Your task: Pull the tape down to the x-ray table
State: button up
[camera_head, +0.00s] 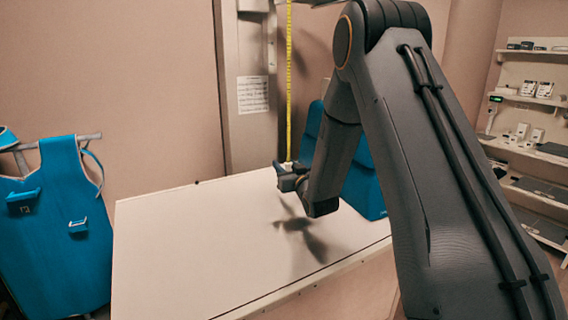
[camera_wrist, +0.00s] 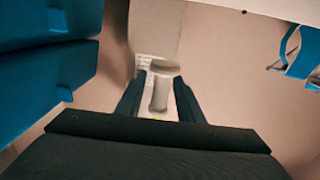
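The yellow tape (camera_head: 289,80) hangs straight down from above the frame in the head view, in front of the grey column. Its lower end meets my gripper (camera_head: 287,178). In the wrist view my gripper (camera_wrist: 159,88) has its two dark fingers on either side of the tape's pale flanged end piece (camera_wrist: 160,93), and it appears shut on it. A bit of yellow shows near the base of the fingers. The white x-ray table (camera_head: 190,250) lies below. My gripper is above its surface, with a shadow on the tabletop; the exact gap is hard to tell.
A blue chair (camera_head: 365,185) stands behind the table, partly hidden by my arm. A blue apron (camera_head: 60,225) hangs on a rack at the left. Shelves with small devices (camera_head: 535,88) line the right wall. The tabletop's left part is clear.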

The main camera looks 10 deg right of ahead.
jog(key=shift+w+a, duration=0.1)
jog(key=shift+w, duration=0.4)
jog(key=shift+c, duration=0.2)
grip_shut()
notch_tip(320, 180, down, 5)
jog(key=b, duration=0.3)
